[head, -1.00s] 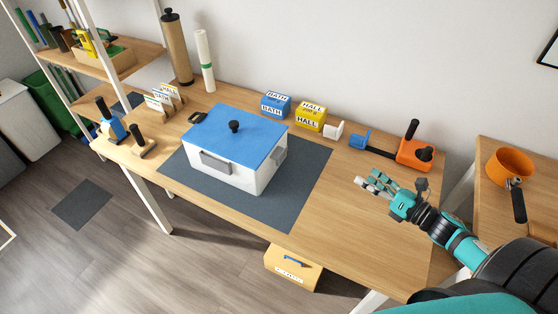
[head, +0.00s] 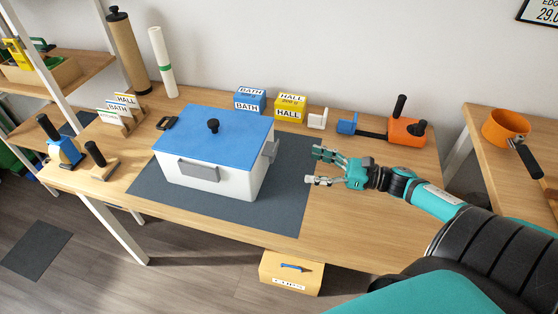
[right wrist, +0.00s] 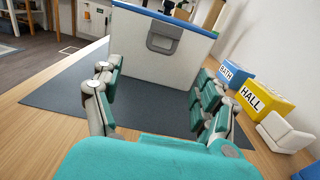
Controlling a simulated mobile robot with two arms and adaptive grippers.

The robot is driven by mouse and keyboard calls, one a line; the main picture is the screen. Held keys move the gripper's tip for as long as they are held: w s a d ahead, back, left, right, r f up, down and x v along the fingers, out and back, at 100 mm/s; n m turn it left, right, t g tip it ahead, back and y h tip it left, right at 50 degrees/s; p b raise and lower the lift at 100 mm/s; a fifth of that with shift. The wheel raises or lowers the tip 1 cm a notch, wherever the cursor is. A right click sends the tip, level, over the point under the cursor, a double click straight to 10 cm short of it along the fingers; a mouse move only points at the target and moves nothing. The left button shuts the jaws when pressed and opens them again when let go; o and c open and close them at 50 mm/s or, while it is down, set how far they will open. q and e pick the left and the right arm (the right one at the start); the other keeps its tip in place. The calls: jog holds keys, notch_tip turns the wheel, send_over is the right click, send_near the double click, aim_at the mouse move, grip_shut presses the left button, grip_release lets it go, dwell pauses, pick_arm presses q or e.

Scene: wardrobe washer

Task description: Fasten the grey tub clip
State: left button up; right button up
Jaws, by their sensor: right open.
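The white tub (head: 210,185) with a blue lid (head: 215,130) and a black knob stands on a dark mat. A grey clip (head: 271,151) is on its right side, and another grey piece (head: 198,170) is on its front. In the right wrist view the side clip (right wrist: 164,37) shows near the lid edge; I cannot tell whether it is latched. My right gripper (head: 320,167) is open and empty, to the right of the tub, fingers pointing at that side. Its fingers (right wrist: 158,75) frame the clip in the wrist view, apart from it. My left gripper is not in view.
Blue (head: 250,100) and yellow (head: 290,108) labelled boxes stand behind the tub. A white holder (head: 317,118) and an orange device (head: 407,131) stand to their right. The dark mat (head: 285,205) right of the tub is bare. An orange pot (head: 506,129) is on another table.

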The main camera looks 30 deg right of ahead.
aim_at(270, 151)
jog(key=b+x, duration=0.1)
jog(key=x, duration=0.9)
jog(key=shift+d+b, duration=0.1)
jog(key=shift+b, duration=0.25)
